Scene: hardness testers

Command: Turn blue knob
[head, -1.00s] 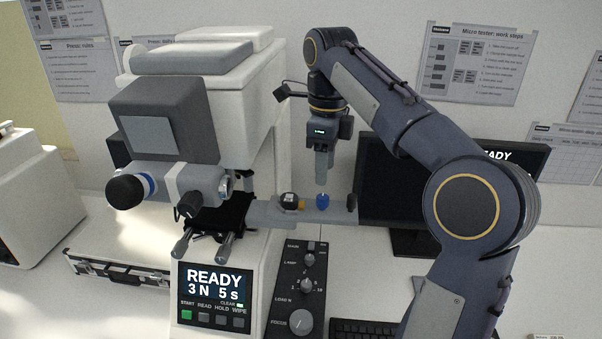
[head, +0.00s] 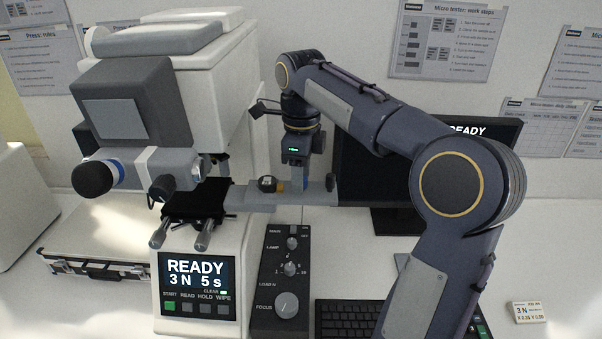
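The blue knob (head: 305,184) is on the grey arm (head: 322,199) that sticks out to the right of the tester's stage. Only a thin blue strip of it shows, at the right side of the fingers. My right gripper (head: 297,186) points straight down with its fingers at the knob, in front of most of it. The fingers overlap in this view, so I cannot tell whether they are apart or closed on the knob. My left gripper is not in view.
A black round dial (head: 267,184) with an orange part sits just left of the fingers. The white tester (head: 205,70) stands left, its screen (head: 197,273) reading READY 3 N 5 s. A monitor (head: 375,180) is close behind, a control panel (head: 285,285) in front.

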